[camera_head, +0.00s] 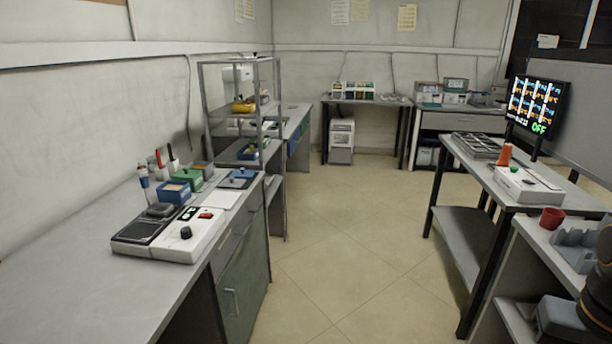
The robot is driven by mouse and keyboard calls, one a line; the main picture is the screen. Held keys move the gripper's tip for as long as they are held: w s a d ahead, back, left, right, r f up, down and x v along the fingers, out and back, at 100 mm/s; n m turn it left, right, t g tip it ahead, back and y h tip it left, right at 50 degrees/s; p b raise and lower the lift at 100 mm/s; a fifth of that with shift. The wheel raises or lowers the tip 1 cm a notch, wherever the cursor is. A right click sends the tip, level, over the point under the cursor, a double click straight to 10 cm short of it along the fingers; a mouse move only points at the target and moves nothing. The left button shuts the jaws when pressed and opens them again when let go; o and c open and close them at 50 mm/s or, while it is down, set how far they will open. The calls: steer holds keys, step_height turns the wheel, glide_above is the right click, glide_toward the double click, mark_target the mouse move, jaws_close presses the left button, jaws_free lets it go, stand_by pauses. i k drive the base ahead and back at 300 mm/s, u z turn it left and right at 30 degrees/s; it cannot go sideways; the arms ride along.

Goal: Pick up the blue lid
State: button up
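A small flat blue piece that looks like the blue lid (241,174) lies on a dark mat (232,184) at the far end of the left bench. It is small in the view, and its details are hard to make out. An open blue box (174,194) stands nearer on the same bench, beside a green box (188,178). My gripper is not in view.
A shelf rack (204,95) stands beyond. The right bench holds a red cup (552,218). The tiled floor (345,235) between the benches is clear.

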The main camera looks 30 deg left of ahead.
mark_target(242, 173)
steer(key=u, duration=0.05)
steer(key=i, duration=0.8)
steer(key=u, duration=0.6)
steer(key=i, duration=1.5)
steer(key=u, duration=1.55)
steer(key=i, duration=0.8)
steer(key=u, duration=1.1)
steer(key=i, duration=0.25)
steer(key=u, duration=0.15)
